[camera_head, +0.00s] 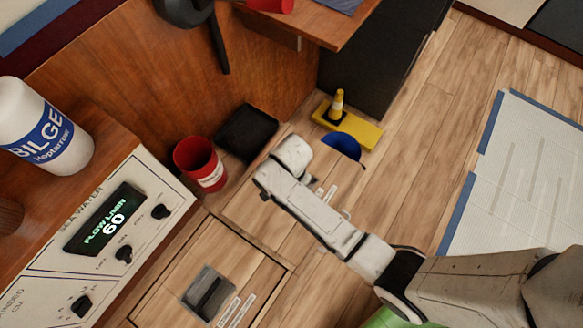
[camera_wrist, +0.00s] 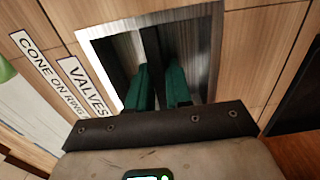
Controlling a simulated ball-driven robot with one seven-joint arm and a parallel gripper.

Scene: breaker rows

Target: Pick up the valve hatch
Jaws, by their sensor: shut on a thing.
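The valve hatch (camera_wrist: 254,55) is a wood-faced floor panel with a metal-rimmed square recess (camera_wrist: 207,28) and a white VALVES label (camera_wrist: 84,86). My gripper (camera_wrist: 161,75) has its green fingers down in the recess, one on each side of a dark handle bar (camera_wrist: 151,42), and is shut on it. In the head view the hatch (camera_head: 262,218) lies partly under my arm, and my fingers and the recess are hidden there. I cannot tell whether the panel is raised from the floor.
Another floor hatch with a recessed handle (camera_head: 208,293) lies at lower left. A red bucket (camera_head: 200,163) and a black tray (camera_head: 247,132) stand by the wooden cabinet.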

